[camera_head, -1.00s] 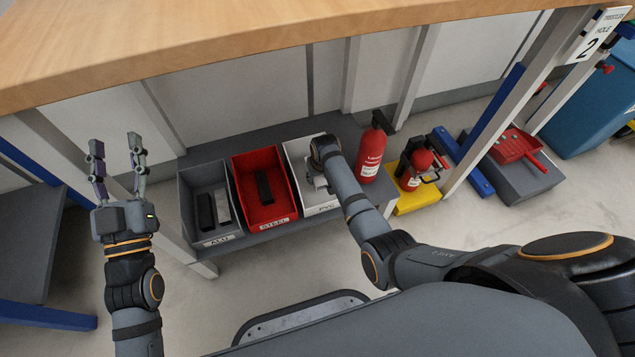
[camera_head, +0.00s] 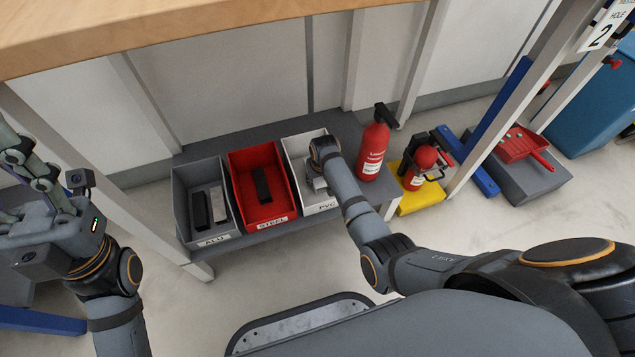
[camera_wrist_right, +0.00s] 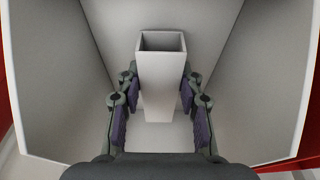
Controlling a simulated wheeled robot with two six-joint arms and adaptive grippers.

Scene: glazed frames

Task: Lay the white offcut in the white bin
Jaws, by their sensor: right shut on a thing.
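The white offcut (camera_wrist_right: 161,75) is a hollow square piece, seen in the right wrist view with its open end toward the camera. My right gripper (camera_wrist_right: 160,102) is shut on it, one finger on each side. The white bin (camera_wrist_right: 45,85), labelled PVC, surrounds the offcut and the fingers with its walls. Whether the offcut touches the bin floor I cannot tell. My left gripper (camera_head: 30,165) is open and empty at the left edge.
A red STEEL bin (camera_head: 240,165) and a grey ALU bin (camera_head: 182,205), both holding dark or grey pieces, stand left of the white bin on a low shelf (camera_head: 205,150). Red extinguishers (camera_head: 373,152) stand close on its right. A wooden tabletop (camera_head: 180,25) overhangs behind.

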